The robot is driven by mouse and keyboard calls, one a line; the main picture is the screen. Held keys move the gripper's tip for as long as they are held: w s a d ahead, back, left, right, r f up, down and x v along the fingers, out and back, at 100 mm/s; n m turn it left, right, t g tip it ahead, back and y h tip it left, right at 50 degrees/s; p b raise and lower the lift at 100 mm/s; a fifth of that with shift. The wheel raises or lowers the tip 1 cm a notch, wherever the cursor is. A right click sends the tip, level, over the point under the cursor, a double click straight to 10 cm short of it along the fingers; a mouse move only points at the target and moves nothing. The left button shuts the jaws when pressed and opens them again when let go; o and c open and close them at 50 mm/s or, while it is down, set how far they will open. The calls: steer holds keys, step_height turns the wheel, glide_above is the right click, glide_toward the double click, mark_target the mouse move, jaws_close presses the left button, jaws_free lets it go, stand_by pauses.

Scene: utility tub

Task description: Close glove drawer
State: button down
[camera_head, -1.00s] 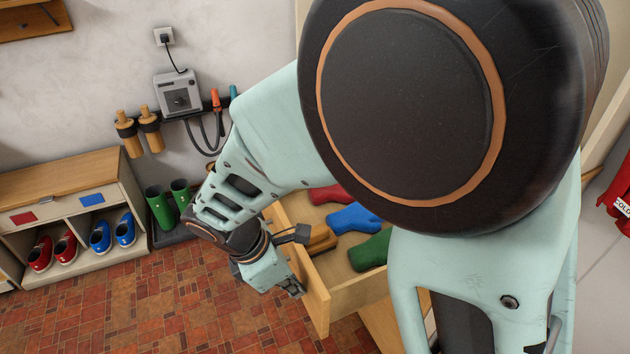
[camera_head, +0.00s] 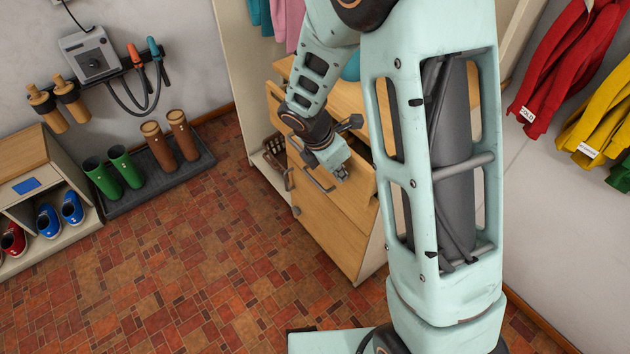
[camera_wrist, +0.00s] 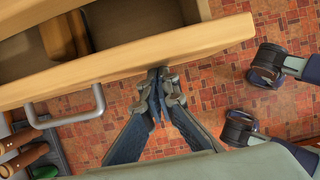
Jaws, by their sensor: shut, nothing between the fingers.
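Tan and brown shapes show inside; no coloured gloves are visible. My gripper (camera_head: 343,174) is shut and empty at the drawer front, right of the handle. In the wrist view its fingertips (camera_wrist: 160,78) meet at the panel's outer face, apparently touching it.
Below the drawer is a closed wooden front (camera_head: 325,235). Green boots (camera_head: 115,172) and brown boots (camera_head: 170,145) stand on a dark tray at left, beside a shoe shelf (camera_head: 30,180). Red and yellow garments hang at right. The tiled floor (camera_head: 190,275) at left front is clear.

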steer(key=shift+w+d+p, duration=0.3)
steer(key=shift+w+d, duration=0.45)
steer(key=shift+d, duration=0.35)
steer(key=shift+w+d+p, duration=0.3)
steer(key=shift+w+d, duration=0.45)
steer(key=shift+d, duration=0.35)
steer(key=shift+w+d+r, duration=0.1)
